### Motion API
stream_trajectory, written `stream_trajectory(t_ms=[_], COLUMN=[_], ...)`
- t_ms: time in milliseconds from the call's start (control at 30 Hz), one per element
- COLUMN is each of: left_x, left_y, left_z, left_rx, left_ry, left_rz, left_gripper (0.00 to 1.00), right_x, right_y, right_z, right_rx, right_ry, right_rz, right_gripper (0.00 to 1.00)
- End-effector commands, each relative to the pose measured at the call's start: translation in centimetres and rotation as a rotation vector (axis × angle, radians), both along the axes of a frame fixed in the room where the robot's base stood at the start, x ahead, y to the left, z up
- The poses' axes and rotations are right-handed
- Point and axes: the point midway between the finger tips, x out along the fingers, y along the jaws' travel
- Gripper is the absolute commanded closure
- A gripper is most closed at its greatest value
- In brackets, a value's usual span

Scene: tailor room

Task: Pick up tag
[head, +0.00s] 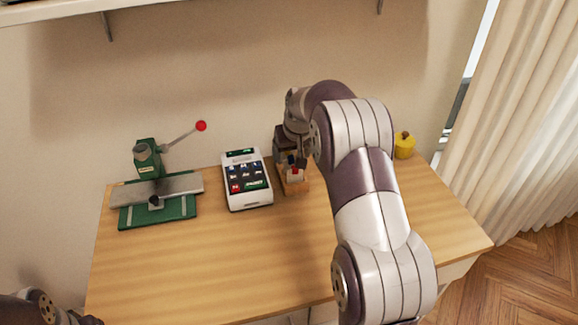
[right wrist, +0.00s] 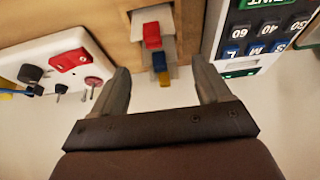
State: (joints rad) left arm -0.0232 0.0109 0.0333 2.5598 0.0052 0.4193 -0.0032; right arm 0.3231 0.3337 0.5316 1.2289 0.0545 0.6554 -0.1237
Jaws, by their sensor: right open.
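A small stack of pale tag-like pieces with a red part (right wrist: 152,36) and a blue part (right wrist: 159,62) stands at a wooden holder (right wrist: 123,20) in the right wrist view. I cannot tell which piece is the tag. In the head view the wooden holder (head: 294,186) sits on the table, partly hidden by my right arm. My right gripper (right wrist: 160,66) is open, its fingers on either side of the pale pieces, with a gap on both sides. In the head view my right gripper (head: 297,161) is just above the holder. My left arm shows only at the bottom left corner; its jaws are unclear.
A white keypad device (head: 246,179) stands left of the holder. A green press (head: 157,212) with a red-knobbed lever is further left. A yellow object (head: 404,145) stands at the back right. The front of the wooden table (head: 220,265) is clear.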

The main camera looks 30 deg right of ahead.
Motion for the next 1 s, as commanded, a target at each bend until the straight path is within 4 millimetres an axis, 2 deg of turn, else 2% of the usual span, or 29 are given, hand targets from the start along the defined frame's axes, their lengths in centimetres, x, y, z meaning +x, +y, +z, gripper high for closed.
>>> stream_trajectory(t_ms=[100, 200, 467, 500, 667, 1000], left_x=[0.0, 0.0, 0.0, 0.0, 0.0, 0.0], left_y=[0.0, 0.0, 0.0, 0.0, 0.0, 0.0], left_z=[-0.1, -0.1, -0.1, -0.1, -0.1, -0.1], left_rx=[0.000, 0.000, 0.000, 0.000, 0.000, 0.000], left_ry=[0.000, 0.000, 0.000, 0.000, 0.000, 0.000], left_rz=[0.000, 0.000, 0.000, 0.000, 0.000, 0.000], left_gripper=[0.57, 0.57, 0.57, 0.57, 0.57, 0.57], right_x=[0.7, 1.2, 1.5, 1.5, 1.5, 1.5], right_y=[-0.1, -0.2, -0.3, -0.3, -0.3, -0.3], right_z=[-2.4, -3.8, -4.3, -4.3, -4.3, -4.0], right_rx=[0.001, 0.001, 0.000, 0.000, 0.000, 0.000], right_ry=[0.005, 0.004, 0.001, 0.001, 0.001, 0.001], right_rz=[0.000, 0.000, 0.000, 0.000, 0.000, 0.000], right_gripper=[0.23, 0.23, 0.23, 0.30, 0.82, 0.82])
